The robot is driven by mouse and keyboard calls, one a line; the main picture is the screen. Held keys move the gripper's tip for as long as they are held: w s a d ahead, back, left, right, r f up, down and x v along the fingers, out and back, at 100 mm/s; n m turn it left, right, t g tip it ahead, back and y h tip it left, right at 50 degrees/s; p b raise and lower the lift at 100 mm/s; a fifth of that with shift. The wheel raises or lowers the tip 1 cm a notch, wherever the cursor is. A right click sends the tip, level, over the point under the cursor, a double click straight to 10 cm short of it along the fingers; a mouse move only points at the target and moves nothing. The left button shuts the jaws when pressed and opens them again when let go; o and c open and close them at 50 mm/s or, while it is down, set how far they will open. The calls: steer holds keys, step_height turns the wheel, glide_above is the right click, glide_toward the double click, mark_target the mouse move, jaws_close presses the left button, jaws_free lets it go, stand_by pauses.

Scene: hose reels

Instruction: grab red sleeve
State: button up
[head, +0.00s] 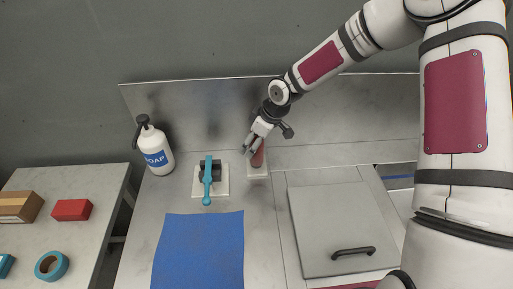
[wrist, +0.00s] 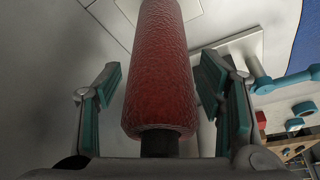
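The red sleeve (wrist: 160,65) is a textured red cylinder on a dark, narrower core. In the wrist view it lies lengthwise between my gripper's two fingers. In the head view the red sleeve (head: 259,155) stands on a small white base plate (head: 257,175) against the back of the counter, partly hidden by my gripper. My gripper (head: 252,144) is at the sleeve. In the wrist view its teal-padded fingers (wrist: 160,85) are apart, one on each side of the sleeve, with a narrow gap showing on both sides.
A teal-handled valve (head: 208,180) on a white plate stands just left of the sleeve. A soap bottle (head: 157,150) is further left. A blue mat (head: 198,250) lies in front. A grey lid (head: 345,225) with a dark handle is at right. A metal backsplash (head: 190,110) runs behind.

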steer(key=c, duration=1)
steer(key=shift+c, duration=0.2)
